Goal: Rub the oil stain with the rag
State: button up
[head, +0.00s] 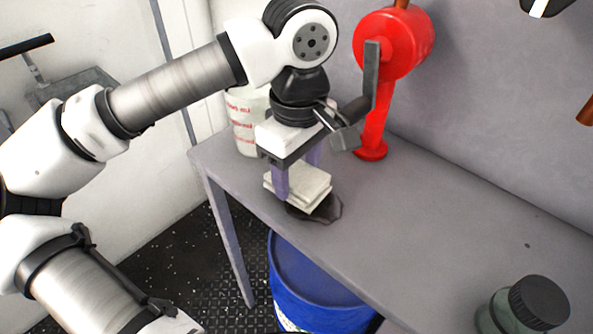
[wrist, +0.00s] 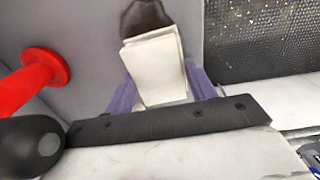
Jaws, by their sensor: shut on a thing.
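The rag (head: 303,188) is a folded, off-white cloth held at the far left end of the grey table. My gripper (head: 298,176) points down with its purple fingers shut on the rag. In the wrist view the rag (wrist: 154,68) sits between the two fingers (wrist: 158,88). The oil stain (head: 325,209) is a dark patch on the tabletop, showing at the rag's near and right side. In the wrist view the stain (wrist: 146,16) shows beyond the rag's far edge. The rag hides part of it; I cannot tell whether the rag touches the surface.
A red cast stand with a crank (head: 374,120) is just right of my gripper. A white container with red lettering (head: 243,120) is behind it. A dark-lidded jar (head: 527,306) stands at the near right. A blue drum (head: 308,285) is below the table edge. The table middle (head: 430,220) is clear.

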jog(key=shift+w+a+m+b, duration=0.25)
jog(key=shift+w+m+b, duration=0.1)
jog(key=shift+w, duration=0.25)
jog(key=shift+w+a, duration=0.45)
jog(key=shift+a, duration=0.15)
jog(key=shift+r, duration=0.15)
jog(key=shift+a+r+p, duration=0.1)
jog(key=shift+r+p, duration=1.9)
jog(key=shift+r, duration=0.95)
notch_tip(320, 180, up, 3)
jog(key=shift+f+p, duration=0.1)
jog(key=shift+p, duration=0.85)
jog(key=shift+a+f, duration=0.1)
jog(key=shift+a, duration=0.05)
